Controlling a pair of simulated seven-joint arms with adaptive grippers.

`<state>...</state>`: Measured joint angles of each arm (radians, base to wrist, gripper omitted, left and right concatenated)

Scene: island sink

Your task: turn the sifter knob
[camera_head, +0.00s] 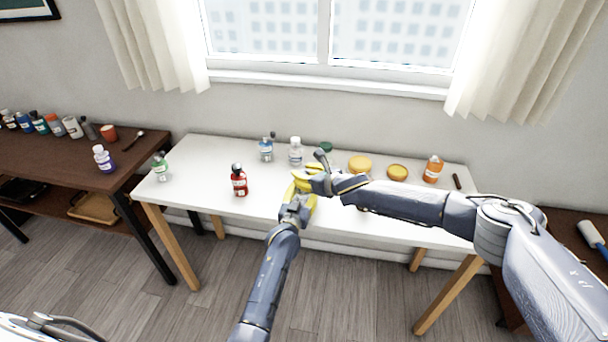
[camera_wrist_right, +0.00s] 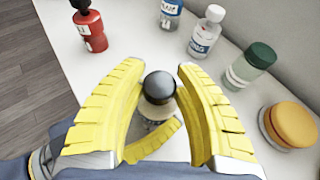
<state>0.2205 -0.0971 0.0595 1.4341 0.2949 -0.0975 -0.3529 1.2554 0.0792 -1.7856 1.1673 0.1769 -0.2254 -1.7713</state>
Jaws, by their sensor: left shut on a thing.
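The sifter's dark round knob (camera_wrist_right: 160,86) shows in the right wrist view, on top of a pale body that is mostly hidden. My right gripper (camera_wrist_right: 163,75) is open, with its yellow fingers on either side of the knob and small gaps beside it. In the head view the right gripper (camera_head: 310,173) is over the table's middle, and the sifter is hidden there by the grippers. My left gripper (camera_head: 303,187) is shut on the sifter's body, just below the right one. A yellow finger of it (camera_wrist_right: 155,140) shows under the knob in the wrist view.
The white table (camera_head: 210,180) also holds a red bottle (camera_head: 239,181), a blue-labelled bottle (camera_head: 266,150), a clear bottle (camera_head: 295,152), a green-capped jar (camera_wrist_right: 249,66), yellow-lidded jars (camera_head: 360,163) and an orange bottle (camera_head: 432,169). Its left front is clear.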

